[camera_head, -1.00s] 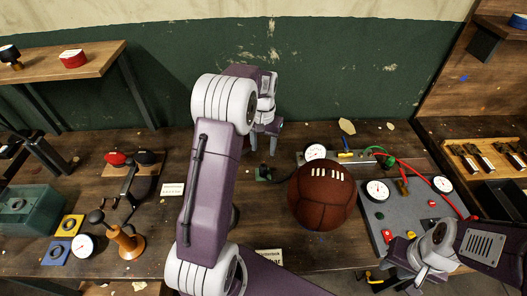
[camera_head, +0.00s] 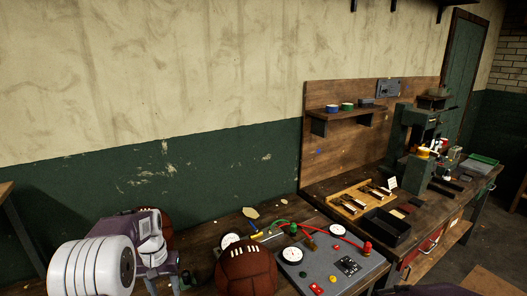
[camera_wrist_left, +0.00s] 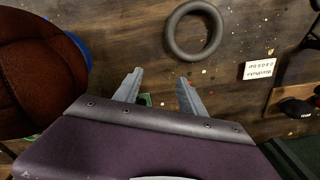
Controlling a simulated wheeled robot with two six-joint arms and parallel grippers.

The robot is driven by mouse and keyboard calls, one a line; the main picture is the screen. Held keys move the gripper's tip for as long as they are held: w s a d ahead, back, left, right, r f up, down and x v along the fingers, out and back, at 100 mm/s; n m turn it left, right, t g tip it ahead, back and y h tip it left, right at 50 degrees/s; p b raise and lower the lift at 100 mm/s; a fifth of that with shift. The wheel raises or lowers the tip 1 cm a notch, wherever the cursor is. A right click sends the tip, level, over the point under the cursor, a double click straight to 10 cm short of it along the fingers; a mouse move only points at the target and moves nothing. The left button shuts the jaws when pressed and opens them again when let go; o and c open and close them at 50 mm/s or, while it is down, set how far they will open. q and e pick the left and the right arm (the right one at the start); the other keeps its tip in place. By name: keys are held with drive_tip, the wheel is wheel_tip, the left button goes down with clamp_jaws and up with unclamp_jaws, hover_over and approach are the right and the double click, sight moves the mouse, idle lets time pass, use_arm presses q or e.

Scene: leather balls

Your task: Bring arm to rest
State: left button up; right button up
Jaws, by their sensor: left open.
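My left arm (camera_head: 95,268) fills the bottom left of the head view; its fingertips cannot be made out there. In the left wrist view my left gripper (camera_wrist_left: 158,92) is open over the tabletop, with nothing between its fingers. A brown leather ball (camera_head: 246,270) with pale laces sits on the bench right of the arm. A second brown ball (camera_head: 166,228) shows partly behind the arm. In the left wrist view one brown ball (camera_wrist_left: 40,75) is at the left, apart from the fingers. My right gripper is out of view.
A grey panel with gauges (camera_head: 325,272) lies right of the ball. A wooden tool tray (camera_head: 358,200), a black bin (camera_head: 387,227) and a green press (camera_head: 415,150) stand farther right. A dark ring (camera_wrist_left: 174,34) and a white card (camera_wrist_left: 260,70) lie on the bench.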

use_arm(q)
drive_tip(key=s+d+r+m, duration=0.2)
drive_tip(key=s+d+r, duration=0.25)
drive_tip(key=d, duration=0.35)
drive_tip(key=s+d+f, duration=0.1)
drive_tip(key=s+f, duration=0.2)
drive_tip(key=s, duration=0.4)
drive_tip(key=s+d+f+t, duration=0.1)
drive_tip(key=s+d+f, duration=0.1)
drive_tip(key=s, duration=0.5)
drive_tip(key=shift+f, duration=0.85)
